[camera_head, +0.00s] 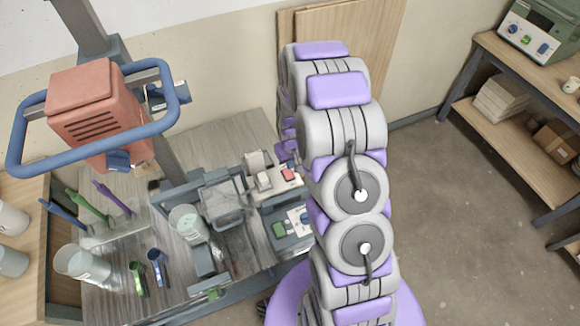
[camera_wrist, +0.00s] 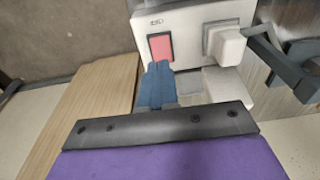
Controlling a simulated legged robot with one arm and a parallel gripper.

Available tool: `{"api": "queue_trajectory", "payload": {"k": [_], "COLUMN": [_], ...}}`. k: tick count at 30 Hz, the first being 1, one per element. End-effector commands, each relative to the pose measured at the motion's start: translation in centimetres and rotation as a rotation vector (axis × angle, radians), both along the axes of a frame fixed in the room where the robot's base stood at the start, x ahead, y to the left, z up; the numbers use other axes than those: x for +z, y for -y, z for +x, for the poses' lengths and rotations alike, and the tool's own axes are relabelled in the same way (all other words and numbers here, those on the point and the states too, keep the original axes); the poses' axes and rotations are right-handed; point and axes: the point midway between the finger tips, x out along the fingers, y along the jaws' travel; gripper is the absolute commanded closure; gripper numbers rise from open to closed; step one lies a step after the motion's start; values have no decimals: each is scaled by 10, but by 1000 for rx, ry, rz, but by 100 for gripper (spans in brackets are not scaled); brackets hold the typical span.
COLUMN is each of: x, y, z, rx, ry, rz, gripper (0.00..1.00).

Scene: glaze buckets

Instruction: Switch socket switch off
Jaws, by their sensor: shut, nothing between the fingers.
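The socket is a white block with a red rocker switch; in the wrist view the switch (camera_wrist: 160,47) sits on the left part of the socket face (camera_wrist: 192,22). A white plug (camera_wrist: 228,46) is in the socket to the right of the switch. My gripper (camera_wrist: 157,68) is shut and empty, its blue-grey fingertips just below the switch in the picture; I cannot tell whether they touch it. In the head view the red switch (camera_head: 288,174) and socket (camera_head: 270,188) show on the bench, left of my arm. My gripper is hidden behind my arm there.
A red mixer motor with a blue handle frame (camera_head: 93,105) stands above the bench at left. Cups (camera_head: 190,222), scoops and a grey control box (camera_head: 287,232) crowd the bench. A wooden board (camera_head: 345,50) leans on the wall. Floor at right is clear.

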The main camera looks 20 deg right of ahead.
Motion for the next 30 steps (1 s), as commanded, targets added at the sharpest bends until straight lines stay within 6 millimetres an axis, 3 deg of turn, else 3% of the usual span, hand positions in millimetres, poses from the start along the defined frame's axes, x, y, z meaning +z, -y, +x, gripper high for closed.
{"api": "queue_trajectory", "payload": {"k": [1, 6, 10, 30], "x": [14, 50, 67, 75], "y": [0, 0, 1, 0], "z": [1, -4, -6, -8], "rx": [0, 0, -1, -1], "ry": [5, 3, 1, -1], "rz": [-1, -1, 0, 0], "gripper": [100, 100, 100, 100]}}
